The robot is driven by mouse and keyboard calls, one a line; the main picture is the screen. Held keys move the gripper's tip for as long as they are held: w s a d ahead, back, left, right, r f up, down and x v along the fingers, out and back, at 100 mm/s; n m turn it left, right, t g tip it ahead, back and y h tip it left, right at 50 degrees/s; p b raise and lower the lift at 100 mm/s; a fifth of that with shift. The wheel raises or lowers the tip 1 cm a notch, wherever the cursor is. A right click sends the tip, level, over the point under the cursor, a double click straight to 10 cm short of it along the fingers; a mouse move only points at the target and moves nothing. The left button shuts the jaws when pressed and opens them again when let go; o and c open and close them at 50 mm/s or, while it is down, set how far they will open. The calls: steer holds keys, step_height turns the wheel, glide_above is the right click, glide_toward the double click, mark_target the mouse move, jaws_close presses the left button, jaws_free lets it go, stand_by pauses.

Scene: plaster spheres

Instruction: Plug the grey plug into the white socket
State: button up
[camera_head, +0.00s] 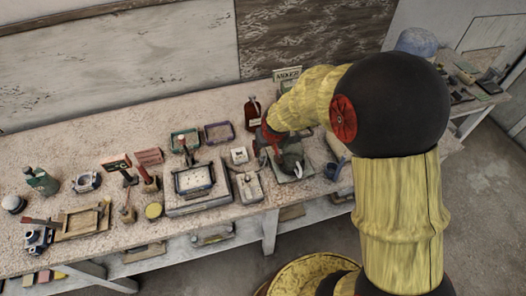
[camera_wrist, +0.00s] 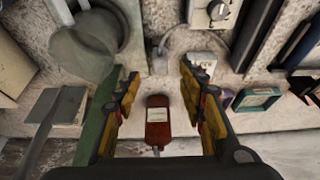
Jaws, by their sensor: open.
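My gripper (camera_wrist: 159,80) is open and empty, pointing down over the table, with its two yellow and dark fingers apart. The small grey plug (camera_wrist: 160,65) lies on the table in the wrist view, just beyond the fingertips and between them, with a cord running up from it. The white socket (camera_head: 239,155) is a small square block on the table, left of my gripper (camera_head: 270,142) in the head view. In the wrist view the socket (camera_wrist: 201,57) is partly hidden behind the right finger. I cannot make out the plug in the head view.
A red-brown bottle (camera_wrist: 158,122) stands close to the fingers. A grey rounded appliance (camera_wrist: 85,48) stands left of the plug in the wrist view. A pale box with a knob (camera_head: 249,187) stands near the socket. Several trays and tools crowd the table to the left.

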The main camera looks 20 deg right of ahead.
mark_target(263, 152)
steer(key=b+x, duration=0.1)
steer(key=x, duration=0.7)
steer(key=shift+w+b, duration=0.2)
steer(key=shift+b, duration=0.2)
steer(key=shift+r, duration=0.1)
steer(key=c, duration=0.3)
steer(key=c, duration=0.8)
jaws_close()
